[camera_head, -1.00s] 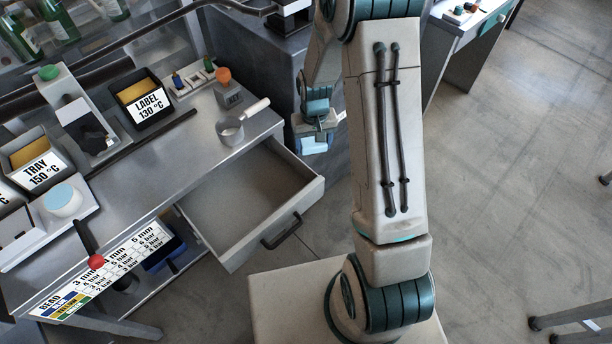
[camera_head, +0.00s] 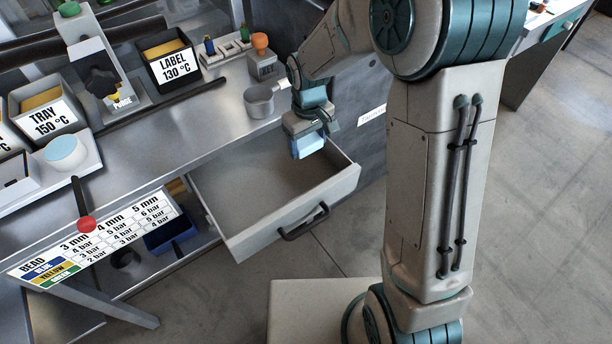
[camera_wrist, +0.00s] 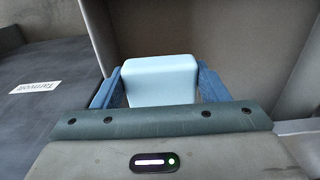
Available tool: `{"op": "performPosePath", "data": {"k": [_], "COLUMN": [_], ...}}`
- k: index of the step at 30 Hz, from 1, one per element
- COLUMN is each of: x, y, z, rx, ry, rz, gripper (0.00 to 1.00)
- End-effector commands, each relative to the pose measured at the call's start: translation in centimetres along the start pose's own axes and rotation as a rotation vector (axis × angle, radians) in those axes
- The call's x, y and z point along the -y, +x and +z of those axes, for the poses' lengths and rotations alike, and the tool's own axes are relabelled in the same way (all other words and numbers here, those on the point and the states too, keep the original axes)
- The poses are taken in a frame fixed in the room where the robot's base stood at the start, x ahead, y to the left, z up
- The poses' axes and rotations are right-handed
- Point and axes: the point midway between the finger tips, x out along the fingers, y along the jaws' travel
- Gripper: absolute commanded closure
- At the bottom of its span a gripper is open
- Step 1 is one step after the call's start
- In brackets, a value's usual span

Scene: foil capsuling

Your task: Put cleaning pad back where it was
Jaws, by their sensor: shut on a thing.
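The cleaning pad (camera_wrist: 160,80) is a light blue block. In the wrist view it sits between the two blue fingers of my gripper (camera_wrist: 160,92), which are shut on it. In the head view my gripper (camera_head: 306,140) points down with the pad (camera_head: 308,148) under it, over the back right part of the open drawer (camera_head: 345,184). The drawer looks empty where I can see inside; its back right corner is partly hidden by my gripper. I cannot tell exactly how high the pad is above the drawer floor.
A metal pan (camera_head: 260,101) stands on the worktop close to my gripper. The drawer handle (camera_head: 304,222) sticks out in front. A red-knobbed lever (camera_head: 86,224) and a bead chart (camera_head: 95,240) are at the left. A blue bin (camera_head: 170,236) sits below the worktop.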

Motion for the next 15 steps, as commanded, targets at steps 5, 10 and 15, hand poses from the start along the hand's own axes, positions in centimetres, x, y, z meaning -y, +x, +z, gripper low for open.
{"op": "performPosePath", "data": {"k": [5, 10, 15], "x": [0.2, 0.1, 0.1], "y": [3.2, 5.6, 6.9], "z": [0.1, 0.1, 0.1], "rx": [0.007, 0.005, 0.004], "ry": [-0.008, -0.006, -0.005], "rz": [-0.002, -0.001, -0.001], "gripper": [0.61, 0.61, 0.61]}}
